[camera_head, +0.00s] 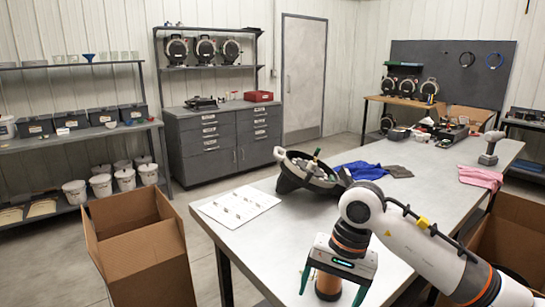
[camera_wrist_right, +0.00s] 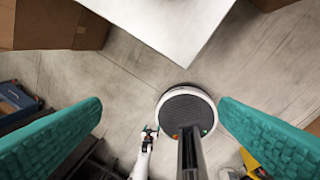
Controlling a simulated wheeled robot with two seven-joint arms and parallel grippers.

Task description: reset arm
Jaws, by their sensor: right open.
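My right arm comes in from the right in the head view, over the near part of the grey table (camera_head: 385,215). Its gripper (camera_head: 333,290) points down with its green fingers apart. An orange and black round part shows between the fingers; I cannot tell whether it belongs to my arm. In the right wrist view the two teal fingers (camera_wrist_right: 160,140) stand wide apart with nothing held between them. A small white arm with a dark end, likely my left gripper (camera_wrist_right: 150,132), shows far below; its jaw state is too small to tell.
A dark round seed meter housing (camera_head: 310,172) lies on the table beside a white sheet with small parts (camera_head: 240,206). A blue cloth (camera_head: 360,170), a pink cloth (camera_head: 480,177) and a drill (camera_head: 490,150) lie farther back. Cardboard boxes stand left (camera_head: 140,250) and right (camera_head: 518,235).

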